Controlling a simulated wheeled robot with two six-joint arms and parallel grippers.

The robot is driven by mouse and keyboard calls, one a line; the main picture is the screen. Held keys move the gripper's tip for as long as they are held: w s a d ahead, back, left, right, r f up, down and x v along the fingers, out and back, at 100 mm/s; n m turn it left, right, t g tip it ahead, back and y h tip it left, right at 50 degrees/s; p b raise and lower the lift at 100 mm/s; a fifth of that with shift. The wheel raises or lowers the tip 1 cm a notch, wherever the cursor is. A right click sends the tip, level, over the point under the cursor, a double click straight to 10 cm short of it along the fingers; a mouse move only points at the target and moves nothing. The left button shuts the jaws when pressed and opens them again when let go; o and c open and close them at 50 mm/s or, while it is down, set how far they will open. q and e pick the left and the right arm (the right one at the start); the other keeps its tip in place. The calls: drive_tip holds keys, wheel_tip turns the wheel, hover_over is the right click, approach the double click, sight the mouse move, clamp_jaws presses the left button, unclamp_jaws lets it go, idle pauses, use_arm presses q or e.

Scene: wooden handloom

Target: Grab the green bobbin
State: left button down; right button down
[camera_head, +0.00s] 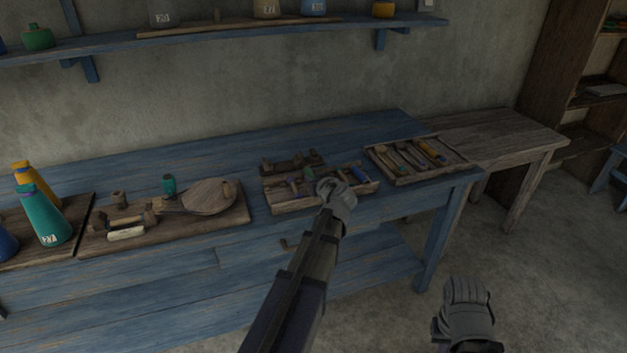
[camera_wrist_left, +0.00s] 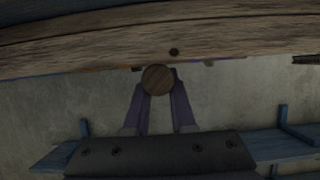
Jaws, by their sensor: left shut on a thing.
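My left gripper (camera_head: 336,191) reaches over the front of the middle wooden tray (camera_head: 291,207); its fingers are hidden behind the grey wrist in the head view. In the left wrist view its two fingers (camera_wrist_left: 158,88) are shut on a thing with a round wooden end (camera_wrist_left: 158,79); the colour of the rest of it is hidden. Several small bobbins or tools in purple, green and blue lie in the middle tray, including a blue one (camera_head: 359,174).
The blue bench (camera_head: 235,152) holds a round wooden paddle (camera_head: 209,195), a teal cone (camera_head: 43,222) and a yellow cone (camera_head: 32,183). A second tray of tools (camera_head: 412,160) sits at the right. A blue shelf (camera_head: 220,28) runs along the wall above.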

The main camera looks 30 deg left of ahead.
use_arm(q)
wheel_tip(320, 180, up, 8)
drive_tip(key=p, duration=0.6)
drive_tip(key=shift+f, duration=0.25)
